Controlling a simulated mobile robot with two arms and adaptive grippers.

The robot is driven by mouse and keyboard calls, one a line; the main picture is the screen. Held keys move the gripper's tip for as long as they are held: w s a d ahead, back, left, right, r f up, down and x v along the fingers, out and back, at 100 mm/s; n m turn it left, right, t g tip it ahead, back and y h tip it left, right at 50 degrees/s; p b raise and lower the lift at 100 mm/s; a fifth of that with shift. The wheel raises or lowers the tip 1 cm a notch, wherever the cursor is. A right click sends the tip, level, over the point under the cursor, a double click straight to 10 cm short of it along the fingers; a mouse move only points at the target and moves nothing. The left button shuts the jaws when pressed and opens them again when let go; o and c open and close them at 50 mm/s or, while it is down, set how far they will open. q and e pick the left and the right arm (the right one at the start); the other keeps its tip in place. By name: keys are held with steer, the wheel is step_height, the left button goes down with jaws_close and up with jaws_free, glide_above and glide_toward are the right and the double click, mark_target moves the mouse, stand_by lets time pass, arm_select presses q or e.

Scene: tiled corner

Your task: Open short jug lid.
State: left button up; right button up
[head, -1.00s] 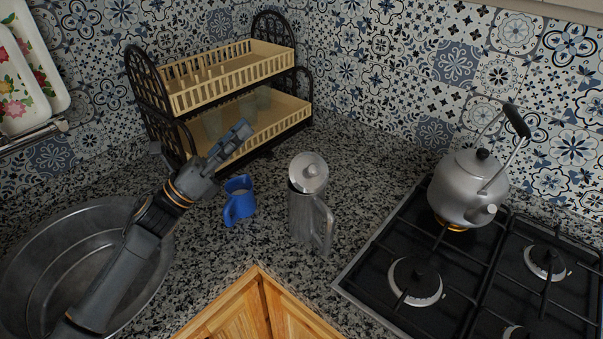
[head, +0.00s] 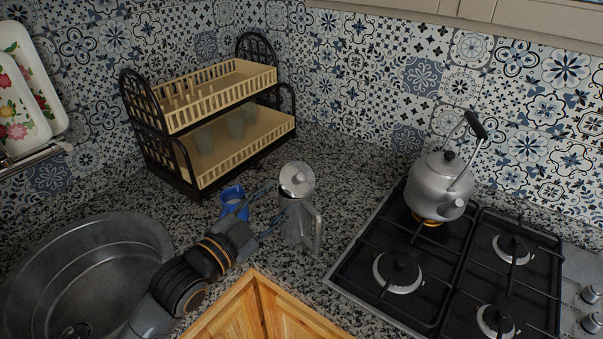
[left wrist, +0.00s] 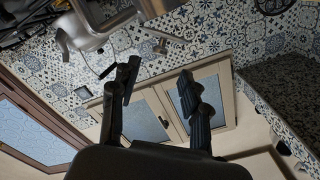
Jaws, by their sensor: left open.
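A silver metal jug (head: 294,226) with a handle on its right stands on the speckled counter. Its round lid (head: 297,180) with a small knob sits tilted at the top, seemingly raised from the rim. My left gripper (head: 272,210) is open at the left side of the jug, its fingers spread, one toward the lid and one lower by the body. I cannot tell whether a fingertip touches the jug. In the left wrist view the open fingers (left wrist: 160,88) show with nothing between them. My right gripper is not in view.
A small blue jug (head: 233,196) stands just behind my left gripper. A dish rack (head: 205,170) is at the back, a sink (head: 90,275) at the left. A kettle (head: 439,186) stands on the gas hob (head: 450,270) at the right.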

mark_target(298, 180)
arm_select(q)
steer(key=p+x, duration=0.2)
steer(key=x, duration=0.7)
steer(key=shift+w+d, duration=0.2)
steer(key=shift+w, duration=0.1)
jaws_close()
